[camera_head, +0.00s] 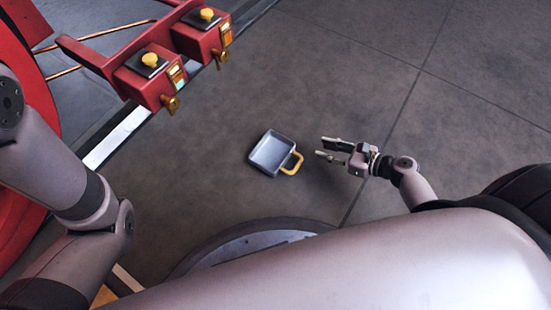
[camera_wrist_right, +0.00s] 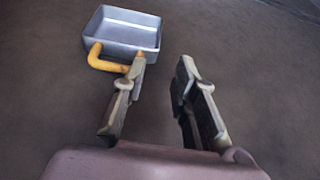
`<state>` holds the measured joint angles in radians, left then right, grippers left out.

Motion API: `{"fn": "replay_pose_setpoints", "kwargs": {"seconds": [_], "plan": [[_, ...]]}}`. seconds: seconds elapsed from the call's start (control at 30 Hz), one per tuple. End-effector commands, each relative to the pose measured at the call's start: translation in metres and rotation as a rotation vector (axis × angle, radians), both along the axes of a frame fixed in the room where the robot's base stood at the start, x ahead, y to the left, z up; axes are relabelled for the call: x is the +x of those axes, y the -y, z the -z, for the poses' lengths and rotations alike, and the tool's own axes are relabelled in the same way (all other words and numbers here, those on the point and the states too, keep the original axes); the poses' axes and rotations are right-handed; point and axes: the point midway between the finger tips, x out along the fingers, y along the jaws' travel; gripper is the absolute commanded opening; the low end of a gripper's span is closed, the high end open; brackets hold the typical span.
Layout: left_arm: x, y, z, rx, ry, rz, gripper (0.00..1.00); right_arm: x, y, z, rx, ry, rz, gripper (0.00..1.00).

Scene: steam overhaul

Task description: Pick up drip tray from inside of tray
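The drip tray (camera_head: 268,153) is a shallow grey square pan with a yellow handle (camera_head: 293,164) on its right side. It lies on the dark floor in the middle of the head view. It also shows at the upper left of the right wrist view (camera_wrist_right: 128,32). My right gripper (camera_head: 321,147) is open and empty, a short way to the right of the handle. In the right wrist view the handle is ahead of the left finger (camera_wrist_right: 150,75); I cannot tell whether they touch. My left gripper is out of view.
Two red boxes with yellow knobs (camera_head: 150,75) (camera_head: 205,30) sit on a red frame at the upper left, beside a pale rail (camera_head: 118,138). A large red round part (camera_head: 25,105) stands at the left edge. The floor around the drip tray is clear.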

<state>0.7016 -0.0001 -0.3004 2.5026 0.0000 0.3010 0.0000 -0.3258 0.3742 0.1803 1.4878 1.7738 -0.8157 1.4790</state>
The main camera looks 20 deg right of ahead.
Motion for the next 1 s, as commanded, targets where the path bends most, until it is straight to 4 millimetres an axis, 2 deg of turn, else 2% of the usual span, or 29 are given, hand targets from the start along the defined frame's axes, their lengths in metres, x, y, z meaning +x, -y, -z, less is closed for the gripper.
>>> {"fn": "replay_pose_setpoints", "kwargs": {"seconds": [0.03,0.3,0.63,0.83,1.0], "plan": [[0.001,0.000,0.012,0.000,-0.002,0.000,0.40,0.010,-0.007,0.009,-0.001,0.005,-0.002,0.27],[0.001,0.000,0.043,0.001,-0.004,-0.001,0.40,0.051,-0.040,0.032,-0.002,0.004,-0.002,0.27],[0.001,0.000,0.057,0.001,-0.004,-0.001,0.40,0.073,-0.057,0.041,-0.003,0.001,0.000,0.27],[0.001,0.000,0.078,0.001,-0.002,-0.001,0.40,0.096,-0.074,0.055,-0.004,0.004,-0.001,0.27],[0.001,0.000,0.087,0.002,-0.003,-0.001,0.40,0.109,-0.085,0.060,-0.003,0.001,0.001,0.27]]}}
